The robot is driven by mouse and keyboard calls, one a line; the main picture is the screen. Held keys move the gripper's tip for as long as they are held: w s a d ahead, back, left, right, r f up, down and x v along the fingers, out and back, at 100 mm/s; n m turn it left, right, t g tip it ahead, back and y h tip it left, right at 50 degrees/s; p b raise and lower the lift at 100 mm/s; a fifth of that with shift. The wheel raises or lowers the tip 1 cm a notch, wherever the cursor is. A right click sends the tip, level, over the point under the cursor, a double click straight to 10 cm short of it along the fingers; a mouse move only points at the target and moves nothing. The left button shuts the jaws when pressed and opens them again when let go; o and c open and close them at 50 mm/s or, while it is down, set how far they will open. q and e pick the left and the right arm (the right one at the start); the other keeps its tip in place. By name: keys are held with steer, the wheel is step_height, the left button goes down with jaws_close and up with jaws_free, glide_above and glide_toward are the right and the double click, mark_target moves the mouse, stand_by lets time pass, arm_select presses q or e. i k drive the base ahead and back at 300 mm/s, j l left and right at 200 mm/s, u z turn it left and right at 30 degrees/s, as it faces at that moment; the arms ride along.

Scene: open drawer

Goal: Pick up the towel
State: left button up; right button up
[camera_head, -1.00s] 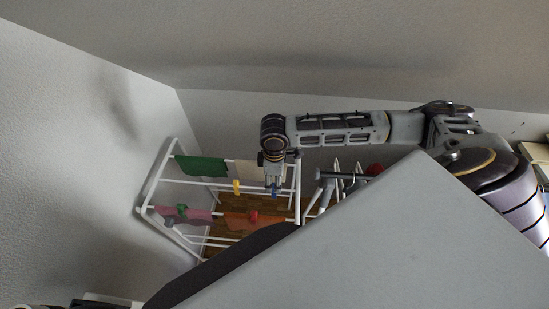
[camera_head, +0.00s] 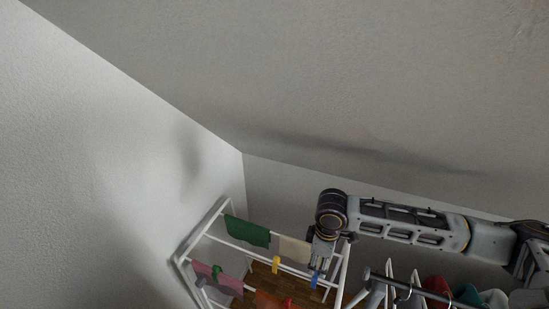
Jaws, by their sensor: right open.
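Several towels hang on a white drying rack (camera_head: 208,222) at the bottom centre of the head view. A green towel (camera_head: 247,232) hangs on the back rail, with a cream towel (camera_head: 292,249) to its right. A pink towel (camera_head: 217,277) and an orange towel (camera_head: 268,300) hang nearer, lower in the picture. My right gripper (camera_head: 318,264) points down at the right side of the rack, beside the cream towel, and is open. Whether it touches the towel cannot be told. My left gripper is not in view.
A yellow clip (camera_head: 276,265), a blue clip (camera_head: 314,279) and a red clip (camera_head: 287,303) sit on the rack. At the lower right, a metal rail (camera_head: 410,288) carries hangers with red and teal clothes. Pale walls meet in a corner behind the rack.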

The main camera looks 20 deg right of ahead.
mark_target(300, 252)
steer(key=k+j, duration=1.15)
steer(key=k, duration=0.1)
